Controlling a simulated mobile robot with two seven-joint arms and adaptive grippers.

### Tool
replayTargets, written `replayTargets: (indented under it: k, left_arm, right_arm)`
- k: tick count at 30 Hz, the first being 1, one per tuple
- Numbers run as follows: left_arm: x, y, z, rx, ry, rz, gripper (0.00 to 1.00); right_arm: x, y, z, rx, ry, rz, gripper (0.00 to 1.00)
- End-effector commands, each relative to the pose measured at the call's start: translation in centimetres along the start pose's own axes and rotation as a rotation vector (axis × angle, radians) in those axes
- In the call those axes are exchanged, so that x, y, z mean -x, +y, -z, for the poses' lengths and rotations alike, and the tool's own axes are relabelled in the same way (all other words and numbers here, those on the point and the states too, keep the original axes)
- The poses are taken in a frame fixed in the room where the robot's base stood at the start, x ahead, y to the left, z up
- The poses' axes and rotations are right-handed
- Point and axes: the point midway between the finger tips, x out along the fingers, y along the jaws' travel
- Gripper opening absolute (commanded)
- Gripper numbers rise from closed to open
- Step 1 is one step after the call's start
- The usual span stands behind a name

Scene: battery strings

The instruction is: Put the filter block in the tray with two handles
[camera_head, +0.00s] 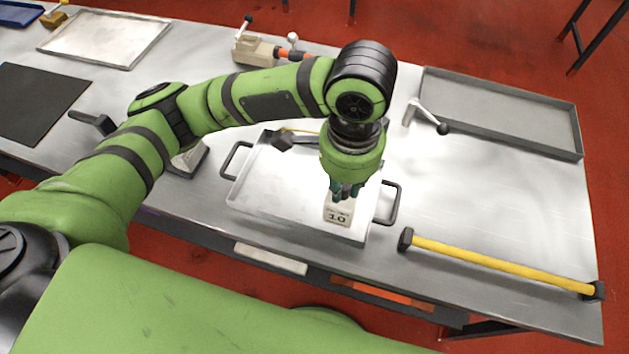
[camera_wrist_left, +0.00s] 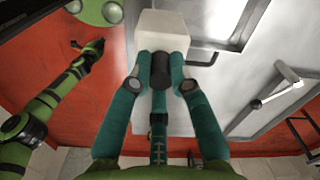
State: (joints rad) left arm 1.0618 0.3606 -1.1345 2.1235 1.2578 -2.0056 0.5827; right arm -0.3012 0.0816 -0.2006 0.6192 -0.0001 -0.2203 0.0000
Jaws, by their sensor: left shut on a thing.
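The filter block (camera_head: 337,212) is a pale beige block with a dark "10" on its face. My left gripper (camera_head: 345,190) is shut on it, with teal fingers around its upper part. In the left wrist view the block (camera_wrist_left: 162,27) shows pale at the fingertips of my left gripper (camera_wrist_left: 160,70). The tray with two handles (camera_head: 262,207) is a shallow light metal tray with a dark handle at each side. The block is over the tray's near right part; I cannot tell whether it touches the floor. My right gripper (camera_wrist_left: 92,48) shows small in the left wrist view, its jaws unclear.
A yellow bar with black ends (camera_head: 490,262) lies along the near right of the table. A large grey tray (camera_head: 500,108) stands at the back right, near a metal lever (camera_head: 428,116). A black mat (camera_head: 35,100) lies at the left. The table's right middle is clear.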

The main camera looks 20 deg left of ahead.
Motion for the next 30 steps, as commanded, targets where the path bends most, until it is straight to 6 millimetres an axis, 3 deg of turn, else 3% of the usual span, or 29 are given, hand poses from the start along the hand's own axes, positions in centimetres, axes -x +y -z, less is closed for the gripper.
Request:
replayTargets:
  k: [4, 12, 16, 22, 30]
  left_arm:
    - [-1.4, -1.7, 0.1, -0.018, -0.004, -0.003, 0.00]
    - [-4.8, -8.0, 0.1, -0.012, -0.005, 0.000, 0.00]
    - [-6.1, -10.1, 0.2, -0.016, -0.003, 0.001, 0.00]
    - [-7.2, -11.2, 0.2, -0.021, -0.001, -0.001, 0.00]
    - [-10.7, -11.2, 0.2, -0.021, -0.001, 0.000, 0.00]
  right_arm:
    - [-0.3, 0.1, 0.1, 0.000, 0.002, -0.001, 0.00]
    - [0.3, 0.1, 0.3, 0.000, 0.005, -0.001, 0.00]
    - [0.6, 0.1, 0.3, 0.000, 0.005, -0.001, 0.00]
    - [0.8, 0.1, 0.4, 0.000, 0.005, -0.001, 0.00]
    - [1.7, 0.1, 0.4, -0.001, 0.005, -0.001, 0.00]
